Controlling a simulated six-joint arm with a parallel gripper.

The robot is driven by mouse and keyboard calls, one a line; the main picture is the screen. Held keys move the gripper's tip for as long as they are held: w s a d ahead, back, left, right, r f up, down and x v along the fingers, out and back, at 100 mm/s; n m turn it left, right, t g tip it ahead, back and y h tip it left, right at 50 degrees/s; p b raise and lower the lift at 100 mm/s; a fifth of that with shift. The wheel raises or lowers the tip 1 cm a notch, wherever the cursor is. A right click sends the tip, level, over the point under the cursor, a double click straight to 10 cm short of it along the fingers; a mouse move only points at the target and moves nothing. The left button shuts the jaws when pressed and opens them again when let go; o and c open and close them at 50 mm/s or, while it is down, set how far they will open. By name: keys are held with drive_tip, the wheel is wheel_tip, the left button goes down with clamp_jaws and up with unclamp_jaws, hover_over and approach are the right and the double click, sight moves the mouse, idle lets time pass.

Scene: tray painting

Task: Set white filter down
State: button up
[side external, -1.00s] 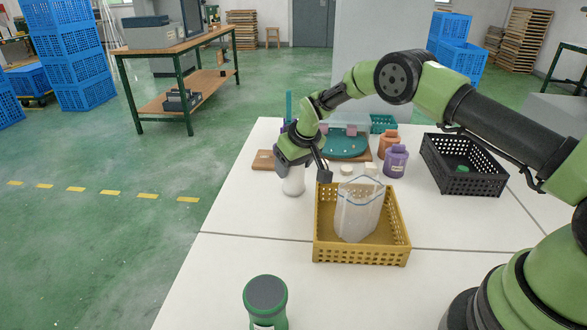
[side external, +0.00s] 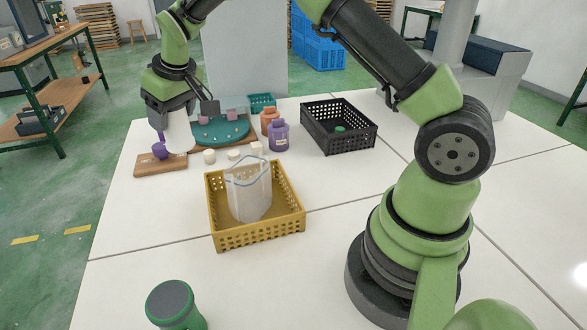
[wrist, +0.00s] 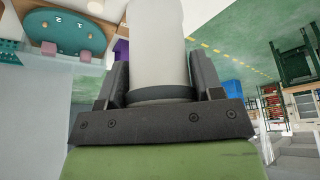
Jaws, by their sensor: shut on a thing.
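The white filter (side external: 179,136) is a pale, smooth, upright cylinder held by my gripper (side external: 176,108) at the far left of the table. My gripper is shut on it. In the wrist view the white filter (wrist: 157,45) stands between my two dark fingers (wrist: 160,85), with a dark ring at its near end. In the side view its lower end overlaps a brown wooden board (side external: 150,168) that bears a small purple item (side external: 159,149). I cannot tell whether the filter touches the board or hangs above it.
A yellow crate (side external: 262,233) holds a clear bag (side external: 250,193). Small white pieces (side external: 210,156), an orange jar (side external: 269,122), a purple jar (side external: 279,137) and a teal plate (side external: 222,129) stand nearby.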

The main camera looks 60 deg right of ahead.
drive_tip(key=s+a+r, duration=0.1)
drive_tip(key=s+r, duration=0.3)
drive_tip(key=s, duration=1.1)
drive_tip(key=w+d+f+m+h, duration=0.1)
drive_tip(key=d+f+m, duration=0.1)
drive_tip(key=d, duration=0.4)
drive_tip(key=w+d+f+m+h, duration=0.1)
drive_tip(key=w+d+f+m, duration=0.15)
drive_tip(key=d, duration=0.35)
drive_tip(key=shift+s+d+f+m+g+h, duration=0.1)
drive_tip(key=shift+s+d+f+m, duration=0.25)
drive_tip(key=shift+s+d+f, duration=1.25)
drive_tip(key=shift+s+d+f+m+g+h, duration=0.1)
drive_tip(key=shift+s+d+f+m, duration=0.3)
drive_tip(key=shift+d+f, duration=1.4)
drive_tip(key=shift+s+d+f+m+g+h, duration=0.1)
drive_tip(key=shift+s+d+f+m, duration=0.5)
drive_tip(key=shift+f, duration=2.05)
drive_tip(key=shift+s+n, duration=0.3)
drive_tip(key=shift+s, duration=0.1)
drive_tip(key=shift+f, duration=0.2)
drive_tip(key=o, duration=1)
drive_tip(key=shift+r, duration=0.1)
